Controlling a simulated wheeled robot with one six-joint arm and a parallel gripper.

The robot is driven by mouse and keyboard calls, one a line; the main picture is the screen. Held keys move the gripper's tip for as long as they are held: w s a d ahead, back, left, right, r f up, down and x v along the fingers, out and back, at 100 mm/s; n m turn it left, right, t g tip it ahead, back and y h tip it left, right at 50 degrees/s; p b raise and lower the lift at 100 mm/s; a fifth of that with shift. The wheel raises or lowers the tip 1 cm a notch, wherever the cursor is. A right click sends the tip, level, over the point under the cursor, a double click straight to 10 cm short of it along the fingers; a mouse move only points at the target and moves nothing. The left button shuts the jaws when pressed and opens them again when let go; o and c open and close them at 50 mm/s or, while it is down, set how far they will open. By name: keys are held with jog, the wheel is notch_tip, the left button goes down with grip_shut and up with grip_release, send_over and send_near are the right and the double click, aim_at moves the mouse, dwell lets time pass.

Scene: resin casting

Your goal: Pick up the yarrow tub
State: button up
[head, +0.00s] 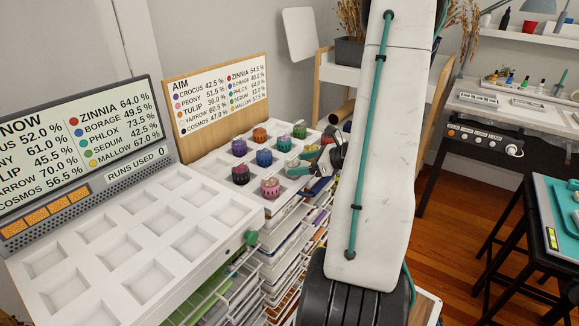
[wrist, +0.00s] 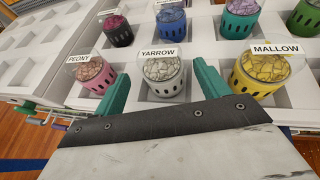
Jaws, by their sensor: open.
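The yarrow tub (wrist: 163,76) is pale grey-white with slots around its side and a label reading YARROW. In the wrist view it stands upright in a tray recess, in the row nearest my gripper. My gripper (wrist: 160,82) is open, with one teal finger to the left of the tub and one to the right. I see no clear contact. In the head view my gripper (head: 300,168) is low over the near right side of the tub tray, and the yarrow tub is mostly hidden or too small to make out there.
The pink peony tub (wrist: 92,75) stands close left of the fingers and the yellow mallow tub (wrist: 259,72) close right. Several other tubs stand behind. An empty white tray (head: 130,250) lies to the left, and wire racks (head: 285,255) sit below.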

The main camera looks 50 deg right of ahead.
aim_at(288, 164)
jog(key=x, duration=0.5)
jog(key=shift+w+d+r, duration=0.1)
jog(key=shift+d, duration=0.05)
jog(key=shift+c, duration=0.3)
jog(key=c, duration=1)
